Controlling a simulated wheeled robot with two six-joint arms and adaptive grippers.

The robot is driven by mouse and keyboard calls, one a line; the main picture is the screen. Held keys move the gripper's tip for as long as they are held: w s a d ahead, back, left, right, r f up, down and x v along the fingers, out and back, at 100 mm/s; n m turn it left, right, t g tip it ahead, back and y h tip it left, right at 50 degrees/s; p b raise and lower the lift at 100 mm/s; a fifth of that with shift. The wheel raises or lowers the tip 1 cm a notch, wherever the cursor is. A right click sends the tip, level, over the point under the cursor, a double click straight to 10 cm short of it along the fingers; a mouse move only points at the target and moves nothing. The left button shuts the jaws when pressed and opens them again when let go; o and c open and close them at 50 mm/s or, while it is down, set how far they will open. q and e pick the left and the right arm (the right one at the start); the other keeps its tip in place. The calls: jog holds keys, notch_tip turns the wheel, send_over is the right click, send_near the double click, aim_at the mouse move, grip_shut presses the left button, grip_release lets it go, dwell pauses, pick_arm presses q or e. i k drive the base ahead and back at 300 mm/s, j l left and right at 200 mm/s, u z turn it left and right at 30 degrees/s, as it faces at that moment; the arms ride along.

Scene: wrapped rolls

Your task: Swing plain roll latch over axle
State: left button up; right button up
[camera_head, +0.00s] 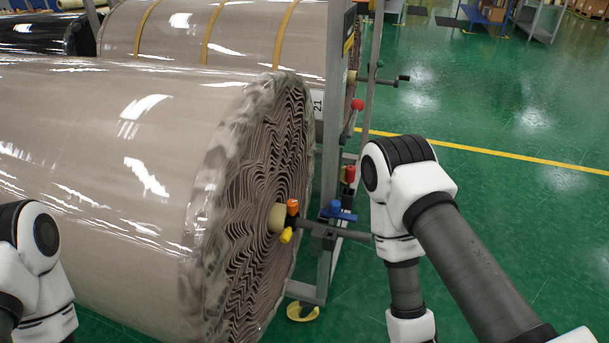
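The plain roll (110,150) is large, beige and wrapped in shiny film, and fills the left of the head view. Its layered end face (270,150) points right. A pale core (277,217) sits in that face, and a dark axle (350,234) runs from it to the right past a grey frame post. Orange and yellow parts (291,208) sit by the core. A blue latch handle (338,211) is at the post just above the axle; I cannot tell whether it lies over the axle. Both my arms show only in part, and neither gripper is visible.
A banded roll (215,35) lies behind the plain one, with a dark roll (45,33) farther left. Red knobs (357,104) sit on the grey frame (333,120). A yellow foot (303,312) stands below. The green floor (500,110) to the right is clear.

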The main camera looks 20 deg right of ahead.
aim_at(334, 211)
jog(key=i+l, duration=0.1)
jog(key=l, duration=0.5)
jog(key=i+l, duration=0.1)
jog(key=l, duration=0.55)
jog(key=i+l, duration=0.1)
jog(key=l, duration=0.5)
jog(key=u, duration=0.05)
